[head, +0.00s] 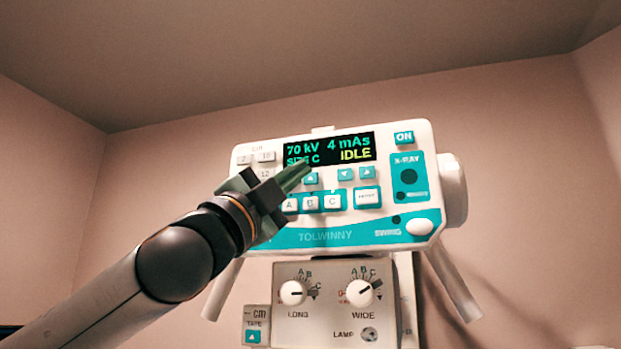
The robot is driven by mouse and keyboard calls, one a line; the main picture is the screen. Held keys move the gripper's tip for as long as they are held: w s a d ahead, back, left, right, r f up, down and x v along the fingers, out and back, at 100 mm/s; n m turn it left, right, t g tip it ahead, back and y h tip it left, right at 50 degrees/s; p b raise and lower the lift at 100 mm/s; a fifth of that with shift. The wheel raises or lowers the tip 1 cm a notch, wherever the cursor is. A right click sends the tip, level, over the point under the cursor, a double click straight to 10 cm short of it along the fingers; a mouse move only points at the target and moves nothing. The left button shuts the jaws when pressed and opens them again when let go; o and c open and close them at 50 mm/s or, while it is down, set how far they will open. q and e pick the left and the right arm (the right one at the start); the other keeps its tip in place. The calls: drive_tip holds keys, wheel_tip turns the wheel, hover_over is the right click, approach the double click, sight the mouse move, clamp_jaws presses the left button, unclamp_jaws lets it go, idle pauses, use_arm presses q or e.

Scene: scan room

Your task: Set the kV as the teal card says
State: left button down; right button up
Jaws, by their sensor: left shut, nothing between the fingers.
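The white and teal control panel (300,237) faces me. Its dark display (350,150) reads 70 kV, 4 mAs, a size line ending in C, and IDLE. Under the kV side is an up-arrow key (311,178); the spot left of it is hidden behind my gripper. Under the mAs side are a down-arrow key (345,174) and an up-arrow key (367,172). My left gripper (303,167) is shut and empty, its tips in front of the display's lower left edge. I cannot tell whether it touches the panel. No teal card is in view. My right gripper is not in view.
Keys A, B and C (332,201) sit below the arrow keys. The ON key (404,138) and X-RAY block (409,177) are at the right. Below are the LONG knob (293,292) and WIDE knob (360,293). Space right of the panel is free.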

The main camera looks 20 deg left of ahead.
use_arm(q)
drive_tip(key=s, duration=0.4)
drive_tip(key=shift+s+a, duration=0.1)
drive_tip(key=shift+s, duration=0.1)
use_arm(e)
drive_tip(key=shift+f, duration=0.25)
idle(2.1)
